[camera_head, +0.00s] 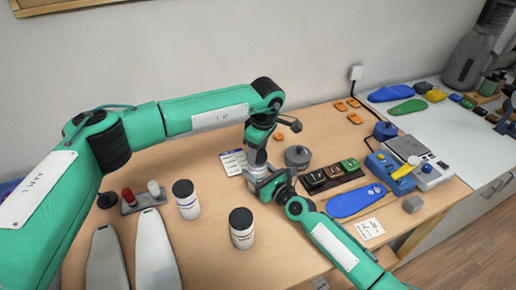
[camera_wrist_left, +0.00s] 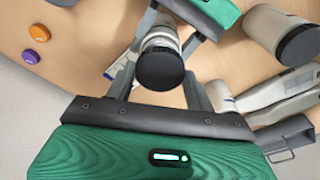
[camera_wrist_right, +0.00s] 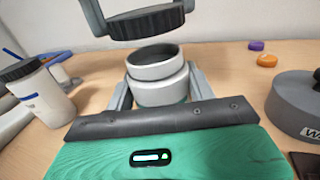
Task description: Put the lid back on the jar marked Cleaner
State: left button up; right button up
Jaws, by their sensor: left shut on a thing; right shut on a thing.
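An open white jar (camera_wrist_right: 158,92) stands upright between the fingers of my right gripper (camera_wrist_right: 160,82), which is shut on it. Its rim is bare and any marking is hidden. A black ridged lid (camera_wrist_right: 148,23) hangs just above the rim, apart from it and slightly tilted. My left gripper (camera_wrist_left: 158,88) is shut on this lid, which also shows in the left wrist view (camera_wrist_left: 160,68) with the jar behind it. In the head view both grippers meet at the table's middle, and my left gripper (camera_head: 257,160) largely hides the jar and lid.
Two lidded white jars, one farther left (camera_head: 187,200) and one nearer (camera_head: 241,230), stand left of my grippers. A round grey weight (camera_head: 298,156) and a dark block tray (camera_head: 332,177) stand to the right.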

aim_at(259, 155)
pick_arm(q)
jog(key=shift+f, duration=0.9)
jog(key=shift+f, duration=0.6)
jog(key=m, duration=0.5)
jog(key=shift+a+t, duration=0.1)
jog(key=shift+t, duration=0.2)
jog(key=m+h, duration=0.1)
jog(key=m, duration=0.4)
jog(key=shift+s, duration=0.1)
jog(key=m, duration=0.4)
jog(key=shift+a+m, duration=0.1)
jog(key=shift+m, duration=0.3)
jog(key=m+h, duration=0.1)
jog(key=m, duration=0.3)
jog(key=shift+m, duration=0.4)
jog(key=o, duration=0.9)
